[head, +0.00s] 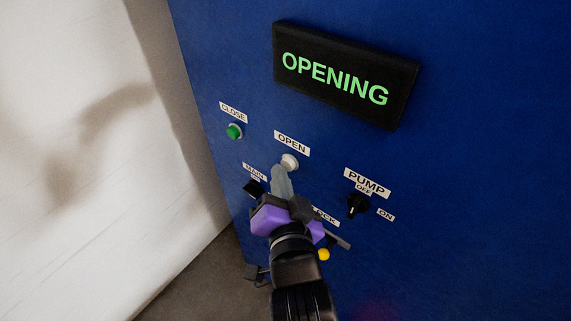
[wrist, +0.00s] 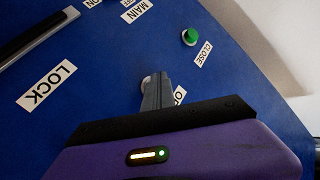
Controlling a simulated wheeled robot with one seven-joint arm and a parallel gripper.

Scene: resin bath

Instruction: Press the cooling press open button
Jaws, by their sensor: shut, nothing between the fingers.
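The open button (head: 289,161) is a white round button below the OPEN label on the blue press panel (head: 470,120). My gripper (head: 280,170) is shut and empty, and its fingertips are at the button, covering its lower part. In the wrist view the shut fingertips (wrist: 154,80) reach the pale edge of the button (wrist: 146,82) and hide most of it. I cannot tell how far the button is pushed in. The black display (head: 340,75) above reads OPENING in green letters.
The green close button (head: 234,131) is up and left of the open button. The black pump knob (head: 357,204) is to the right. The black main switch (head: 254,189) and a yellow button (head: 324,254) lie near my gripper. A white wall (head: 70,140) stands at left.

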